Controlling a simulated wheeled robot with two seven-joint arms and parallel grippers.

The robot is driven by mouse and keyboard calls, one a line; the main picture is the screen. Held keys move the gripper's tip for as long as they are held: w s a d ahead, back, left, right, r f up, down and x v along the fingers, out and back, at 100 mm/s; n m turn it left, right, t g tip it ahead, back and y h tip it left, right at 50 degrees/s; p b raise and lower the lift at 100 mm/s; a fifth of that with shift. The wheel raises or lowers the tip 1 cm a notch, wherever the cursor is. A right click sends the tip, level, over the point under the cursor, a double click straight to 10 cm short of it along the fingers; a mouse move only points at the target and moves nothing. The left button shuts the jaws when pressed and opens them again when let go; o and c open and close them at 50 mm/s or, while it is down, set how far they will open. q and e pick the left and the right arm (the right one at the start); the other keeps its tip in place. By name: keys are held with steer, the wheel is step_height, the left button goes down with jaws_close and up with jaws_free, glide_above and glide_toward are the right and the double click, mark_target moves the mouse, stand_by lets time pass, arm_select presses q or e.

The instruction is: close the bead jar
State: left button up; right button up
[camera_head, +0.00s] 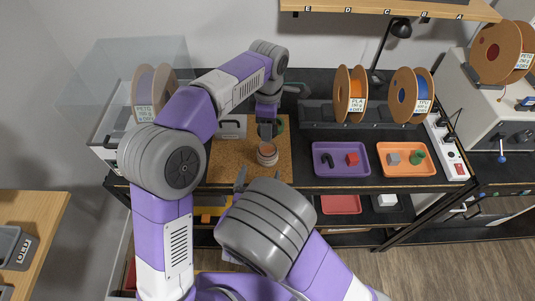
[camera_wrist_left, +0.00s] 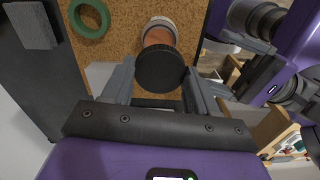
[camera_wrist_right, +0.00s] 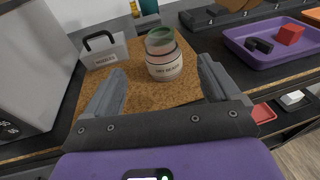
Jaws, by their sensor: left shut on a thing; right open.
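The bead jar (camera_head: 267,155) stands upright on a cork mat (camera_head: 222,172). In the right wrist view it is a clear jar (camera_wrist_right: 163,62) with a white label and no lid visible on it. My left gripper (camera_head: 267,128) is above the jar, pointing down. In the left wrist view its fingers (camera_wrist_left: 158,88) are shut on a round black lid (camera_wrist_left: 160,68), which partly covers the jar (camera_wrist_left: 158,33). The lid looks apart from the jar. My right gripper (camera_head: 260,176) is open and empty in front of the jar, its fingers (camera_wrist_right: 160,70) pointing towards it.
A green ring (camera_wrist_left: 90,18) lies on the mat near the jar. A grey handled box (camera_wrist_right: 105,52) stands at the mat's back left. A purple tray (camera_head: 341,172) and an orange tray (camera_head: 406,173) are to the right. Filament spools (camera_head: 350,95) stand behind.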

steer(key=x, duration=1.1)
steer(key=shift+w+d+f, duration=0.1)
steer(key=shift+w+d, duration=0.05)
steer(key=shift+w, duration=0.1)
steer(key=c, duration=1.5)
arm_select(q)
glide_toward(267, 144)
steer(key=shift+s+d+f, duration=0.15)
steer(key=shift+s+f, duration=1)
steer(key=shift+s, duration=0.2)
arm_select(e)
steer(key=shift+c, duration=0.2)
arm_select(q)
steer(key=shift+f, duration=0.9)
steer(key=shift+f, duration=0.25)
steer(key=shift+s+f, duration=0.1)
steer(key=shift+f, duration=0.5)
steer(key=c, duration=0.5)
arm_select(e)
steer(key=shift+s, duration=0.1)
arm_select(q)
steer(key=shift+f, duration=0.15)
